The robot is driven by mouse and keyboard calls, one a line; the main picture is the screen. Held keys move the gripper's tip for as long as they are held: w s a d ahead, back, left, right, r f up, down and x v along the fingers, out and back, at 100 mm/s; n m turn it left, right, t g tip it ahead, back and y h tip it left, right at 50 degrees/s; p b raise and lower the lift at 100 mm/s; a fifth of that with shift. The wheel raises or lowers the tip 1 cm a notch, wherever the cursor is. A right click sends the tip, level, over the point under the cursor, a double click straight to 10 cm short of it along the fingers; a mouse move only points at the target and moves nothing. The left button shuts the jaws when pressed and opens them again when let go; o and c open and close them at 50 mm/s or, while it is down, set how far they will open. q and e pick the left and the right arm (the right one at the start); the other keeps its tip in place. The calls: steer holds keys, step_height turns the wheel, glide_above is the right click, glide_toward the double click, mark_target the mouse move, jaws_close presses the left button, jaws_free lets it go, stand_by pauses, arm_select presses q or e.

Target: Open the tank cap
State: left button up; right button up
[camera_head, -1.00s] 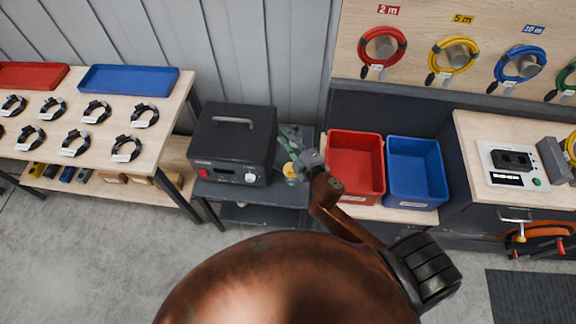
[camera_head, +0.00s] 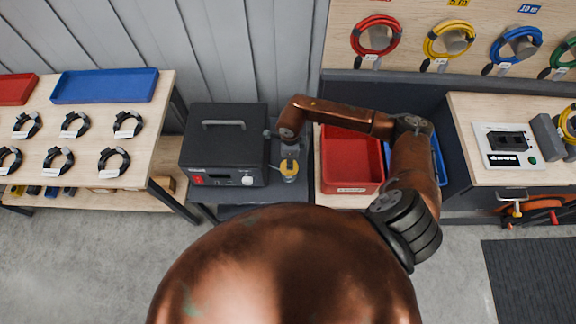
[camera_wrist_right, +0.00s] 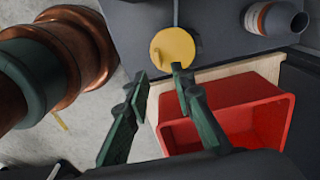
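A round yellow cap (camera_wrist_right: 173,47) shows in the right wrist view on the dark grey surface, near its edge, with a thin dark bar running up from it. My left gripper is in neither view.
A black box with a handle (camera_head: 225,142) stands left of the cap. A red bin (camera_head: 350,160) is close on the right, with a blue bin (camera_head: 441,160) partly behind my arm. A grey cylinder with an orange band (camera_wrist_right: 272,18) lies near the cap.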

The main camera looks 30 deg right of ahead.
steer(key=f, duration=0.7)
steer(key=shift+a+f, duration=0.15)
steer(key=shift+a, duration=0.05)
steer(key=shift+c, duration=0.5)
jaws_close()
